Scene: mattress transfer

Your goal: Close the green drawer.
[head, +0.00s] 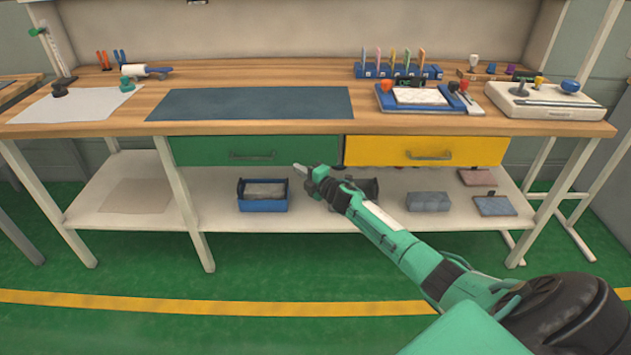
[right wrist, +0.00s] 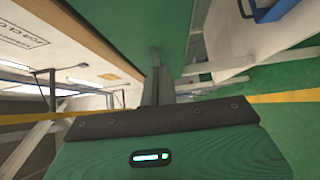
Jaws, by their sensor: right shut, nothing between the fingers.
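The green drawer (head: 205,152) is under the workbench top, left of the yellow drawer (head: 465,150), with a dark bar handle (head: 252,156). Its front looks about level with the yellow one; I cannot tell whether a small gap is left. In the right wrist view the green drawer front (right wrist: 120,25) fills the upper middle, ahead of the fingers. My right gripper (head: 300,171) is shut and empty, just below and right of the handle in the head view. Whether it touches the front, I cannot tell. My left gripper is out of view.
The workbench top (head: 420,128) holds a dark mat (head: 250,104), tool racks and a white device (head: 545,102). A lower shelf (head: 225,218) carries a blue bin (head: 262,205) and grey blocks. Table legs stand at both sides; the green floor in front is clear.

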